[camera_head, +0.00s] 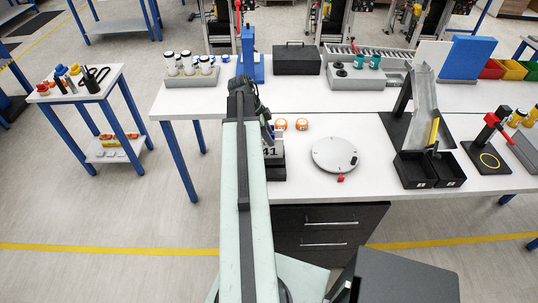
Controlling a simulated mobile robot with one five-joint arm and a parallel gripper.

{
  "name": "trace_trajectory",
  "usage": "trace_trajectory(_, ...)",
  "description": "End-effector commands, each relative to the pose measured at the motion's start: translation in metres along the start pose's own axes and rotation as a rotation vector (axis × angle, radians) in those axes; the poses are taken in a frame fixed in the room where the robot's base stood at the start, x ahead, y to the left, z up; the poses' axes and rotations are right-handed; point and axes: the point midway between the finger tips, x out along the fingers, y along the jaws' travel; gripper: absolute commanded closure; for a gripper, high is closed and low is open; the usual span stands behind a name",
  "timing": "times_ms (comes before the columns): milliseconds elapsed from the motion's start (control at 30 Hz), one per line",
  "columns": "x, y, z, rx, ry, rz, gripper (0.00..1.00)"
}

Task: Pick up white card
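A small white card-like plate (274,151) with black digits, which look like 41, stands upright on the white table, partly hidden behind my arm. A dark base (274,172) shows below it. My arm reaches up the picture over the table's left part. Dark parts of my gripper (265,113) show just right of the arm's far end, above the plate in the picture. The fingers are hidden or too small to make out, so I cannot tell whether they are open or hold anything. A larger plain white panel (432,54) stands at the back right.
A round grey turntable (335,154) and two orange-white rolls (291,125) are right of my arm. Black bins (428,170) and a metal chute (424,105) stand further right. A bottle rack (190,78) and dark toolbox (296,60) are behind. A side table (56,94) stands left.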

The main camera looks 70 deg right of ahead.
Motion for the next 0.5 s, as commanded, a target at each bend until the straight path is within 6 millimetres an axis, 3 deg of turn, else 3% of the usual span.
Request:
trace_trajectory(33, 0.016, 0.001, 0.003, 0.001, 0.000, 0.000, 0.66)
trace_trajectory(200, 0.043, 0.001, 0.003, -0.001, 0.000, 0.000, 0.66)
trace_trajectory(433, 0.042, 0.001, 0.001, -0.002, 0.000, -0.001, 0.66)
trace_trajectory(467, 0.041, 0.001, 0.001, -0.002, 0.000, -0.001, 0.69)
trace_trajectory(500, 0.041, 0.001, 0.001, -0.002, 0.000, -0.001, 0.80)
